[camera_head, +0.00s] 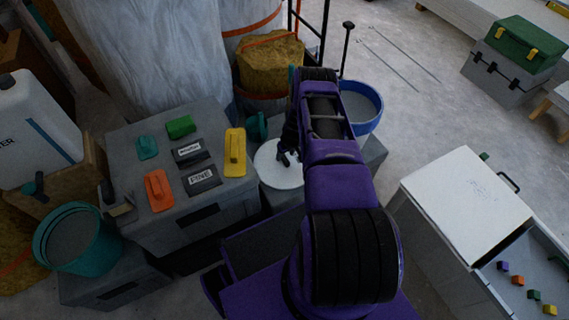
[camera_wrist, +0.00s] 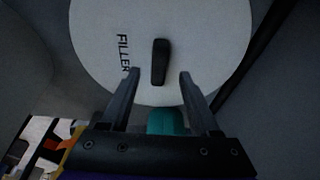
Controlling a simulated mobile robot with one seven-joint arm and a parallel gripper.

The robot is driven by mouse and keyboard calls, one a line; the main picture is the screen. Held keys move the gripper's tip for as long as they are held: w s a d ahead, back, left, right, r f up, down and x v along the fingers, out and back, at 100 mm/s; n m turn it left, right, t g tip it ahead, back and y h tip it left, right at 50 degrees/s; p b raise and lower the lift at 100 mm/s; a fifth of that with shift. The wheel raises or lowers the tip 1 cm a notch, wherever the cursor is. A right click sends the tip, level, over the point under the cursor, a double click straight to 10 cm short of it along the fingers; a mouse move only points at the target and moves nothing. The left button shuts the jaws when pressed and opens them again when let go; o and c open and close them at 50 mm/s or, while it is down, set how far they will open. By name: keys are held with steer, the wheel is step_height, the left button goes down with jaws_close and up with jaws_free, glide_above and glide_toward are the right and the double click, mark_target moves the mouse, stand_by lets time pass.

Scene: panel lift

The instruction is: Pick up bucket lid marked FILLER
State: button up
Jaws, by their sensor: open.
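The bucket lid marked FILLER (camera_wrist: 205,50) is a round white disc with a black bar handle (camera_wrist: 160,62) at its middle. In the head view the lid (camera_head: 276,172) lies on a grey surface beside the grey tool box, partly hidden by my arm. My gripper (camera_wrist: 156,76) is open over the lid, with one finger to each side of the near end of the handle. The fingers do not touch the handle. In the head view my gripper (camera_head: 287,158) is small and dark above the lid, its fingertips hard to make out.
A grey box (camera_head: 130,210) with coloured trowels stands left of the lid. A blue bucket (camera_head: 361,106) is behind my arm to the right. A teal bucket (camera_head: 76,238) stands at far left. A white-topped cabinet (camera_head: 466,205) is at right. The floor at upper right is mostly clear.

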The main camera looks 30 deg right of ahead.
mark_target(285, 158)
steer(key=shift+b+x, duration=0.35)
steer(key=shift+x, duration=1.2)
steer(key=shift+d, duration=0.1)
jaws_close()
